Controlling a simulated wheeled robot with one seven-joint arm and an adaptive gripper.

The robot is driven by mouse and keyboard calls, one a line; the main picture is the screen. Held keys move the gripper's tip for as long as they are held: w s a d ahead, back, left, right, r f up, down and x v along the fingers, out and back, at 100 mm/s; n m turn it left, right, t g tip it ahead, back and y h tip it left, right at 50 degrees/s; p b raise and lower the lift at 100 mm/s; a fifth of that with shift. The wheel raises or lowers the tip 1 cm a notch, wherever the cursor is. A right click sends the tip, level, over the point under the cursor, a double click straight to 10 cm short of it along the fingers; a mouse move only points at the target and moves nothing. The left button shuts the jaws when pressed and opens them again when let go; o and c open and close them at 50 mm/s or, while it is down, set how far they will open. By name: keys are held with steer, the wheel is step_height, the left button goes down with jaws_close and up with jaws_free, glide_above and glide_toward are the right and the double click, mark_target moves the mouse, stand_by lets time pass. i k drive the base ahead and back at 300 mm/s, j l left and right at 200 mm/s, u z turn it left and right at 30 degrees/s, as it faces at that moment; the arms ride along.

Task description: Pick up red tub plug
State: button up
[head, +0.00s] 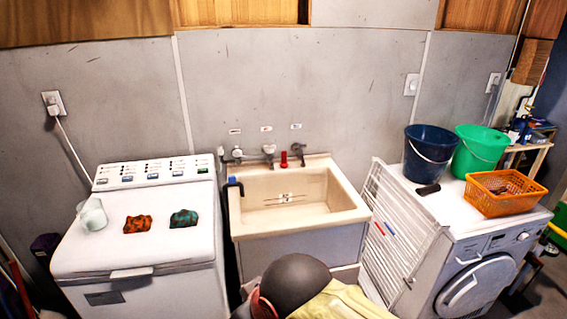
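A small upright red thing, which looks like the red tub plug (284,159), stands on the back ledge of the cream laundry tub (347,215), just right of the middle tap. The tub's basin looks empty apart from a drain fitting and a thin dark line on its far side. My gripper does not show in the head view, so its state and its distance from the plug cannot be seen.
Taps (268,150) flank the plug. A blue and black item (234,184) hangs on the tub's left rim. A white rack (385,240) leans right of the tub. A washer (135,255) stands left. A dark dome (295,283) and yellow cloth (345,302) fill the front.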

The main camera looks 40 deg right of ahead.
mark_target(284, 164)
steer(key=i+l, duration=0.35)
steer(key=l, duration=0.2)
steer(key=i+l, duration=0.4)
steer(key=i+l+z, duration=0.1)
steer(key=i+l, duration=0.25)
steer(key=l, duration=0.3)
